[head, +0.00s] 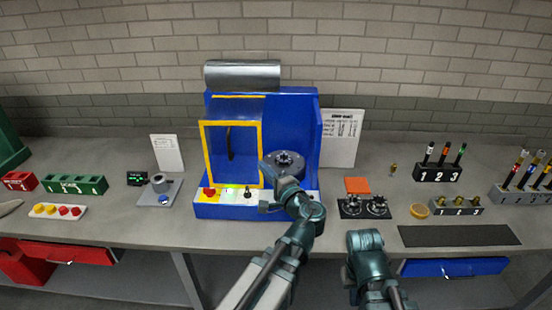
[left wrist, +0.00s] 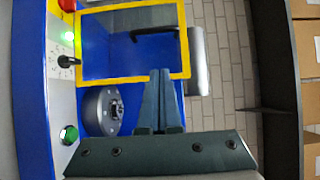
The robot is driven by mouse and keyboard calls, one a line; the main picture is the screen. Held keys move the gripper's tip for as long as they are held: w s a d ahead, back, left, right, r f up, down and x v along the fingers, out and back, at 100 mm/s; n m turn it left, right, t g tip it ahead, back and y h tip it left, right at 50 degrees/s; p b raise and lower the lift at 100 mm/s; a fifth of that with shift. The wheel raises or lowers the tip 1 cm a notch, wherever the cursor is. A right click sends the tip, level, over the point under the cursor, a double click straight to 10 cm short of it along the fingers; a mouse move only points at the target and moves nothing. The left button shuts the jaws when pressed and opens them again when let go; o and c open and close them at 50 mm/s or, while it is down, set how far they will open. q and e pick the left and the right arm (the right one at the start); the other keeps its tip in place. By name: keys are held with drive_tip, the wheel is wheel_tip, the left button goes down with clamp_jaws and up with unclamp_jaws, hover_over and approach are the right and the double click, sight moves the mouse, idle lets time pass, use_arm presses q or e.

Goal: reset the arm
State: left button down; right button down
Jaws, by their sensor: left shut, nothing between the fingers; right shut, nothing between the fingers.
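My left arm reaches up from the bottom of the head view, and its gripper (head: 267,167) is in front of the blue machine (head: 300,120). In the left wrist view my left gripper (left wrist: 159,98) has its two fingers together with nothing between them. The yellow-framed door (left wrist: 180,40) of the machine is beyond the fingertips, and a dark round chuck (left wrist: 104,111) is to their left. It also shows in the head view as the dark chuck (head: 285,161). Part of my right arm shows at the bottom of the head view, but its gripper does not show.
The grey workbench (head: 390,145) runs along a brick wall. Left of the machine are a green block (head: 75,184), a red block (head: 20,181) and a small grey fixture (head: 160,187). Right of it are an orange square (head: 357,185), black fixtures (head: 364,207) and a numbered rack (head: 437,172).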

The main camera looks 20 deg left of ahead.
use_arm(q)
drive_tip(key=s+d+f+n+g+h, duration=0.2)
drive_tip(key=s+d+f+g+h, duration=0.15)
drive_tip(key=f, duration=0.45)
drive_tip(key=s+d+f+n+g+h, duration=0.2)
drive_tip(key=s+d+f+g+h, duration=0.15)
drive_tip(key=f, duration=0.35)
drive_tip(key=s+d+f+g+h, duration=0.4)
drive_tip(key=s+d+f+h, duration=0.1)
drive_tip(key=s+d, duration=0.6)
drive_tip(key=shift+d+f+g+h, duration=0.3)
drive_tip(key=shift+d+f+g, duration=0.1)
drive_tip(key=shift+d+f, duration=0.4)
drive_tip(key=shift+a+f, duration=0.1)
drive_tip(key=shift+a, duration=0.05)
